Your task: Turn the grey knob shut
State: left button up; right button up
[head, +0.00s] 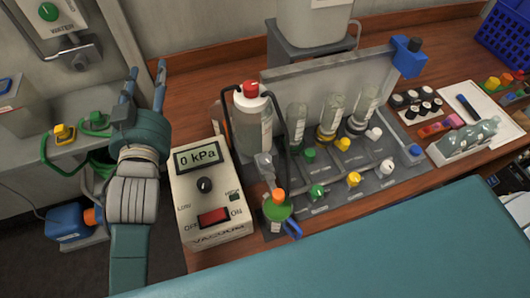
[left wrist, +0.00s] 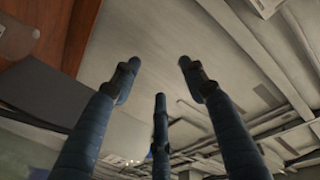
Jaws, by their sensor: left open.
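A round grey knob-like fitting (head: 80,62) shows on the back wall at the upper left, under a green knob (head: 47,12); I cannot tell for sure that it is the task's grey knob. Two pale knobs (head: 386,166) (head: 373,133) sit at the right of the valve rack. My left gripper (head: 145,78) points up and away, left of the vacuum box, with its fingers spread and empty. It is to the right of the grey fitting and apart from it. In the left wrist view the gripper's three fingers (left wrist: 158,80) are open with nothing between them. My right gripper is not in view.
The vacuum box (head: 212,225) reads 0 kPa. Beside it stand a red-capped bottle (head: 252,125) and a valve rack (head: 330,190) with green and yellow knobs. A green hose (head: 45,150) and yellow fitting (head: 62,133) are at left. Some bare wood lies behind the box.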

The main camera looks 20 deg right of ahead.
pick_arm(q)
jog(key=s+d+r+m+t+h, duration=0.1)
jog(key=s+d+r+m+h, duration=0.1)
jog(key=d+r+m+h, duration=0.7)
jog(key=s+d+r+m+t+h, duration=0.25)
jog(key=d+r+h, duration=0.2)
jog(key=r, duration=0.85)
jog(key=s+d+r+m+g+h, duration=0.35)
jog(key=s+d+m+g, duration=0.5)
jog(key=m+g, duration=0.45)
jog(key=s+d+r+m+g+h, duration=0.2)
jog(key=s+d+m+g+h, duration=0.4)
jog(key=s+m+g, duration=0.6)
jog(key=s+d+f+m+g+y, duration=0.3)
jog(key=s+d+m+g+y, duration=0.1)
jog(key=d+m+g+y, duration=0.15)
jog(key=m+t+y, duration=0.6)
jog(key=t+y, duration=0.4)
jog(key=y, duration=1)
send_over(265, 159)
notch_tip(265, 159, down, 26)
jog(key=shift+g, duration=0.3)
notch_tip(265, 159, down, 10)
jog(key=p, duration=0.3)
jog(key=shift+r+p, duration=0.25)
jog(key=shift+p, duration=0.1)
jog(key=shift+f, duration=0.6)
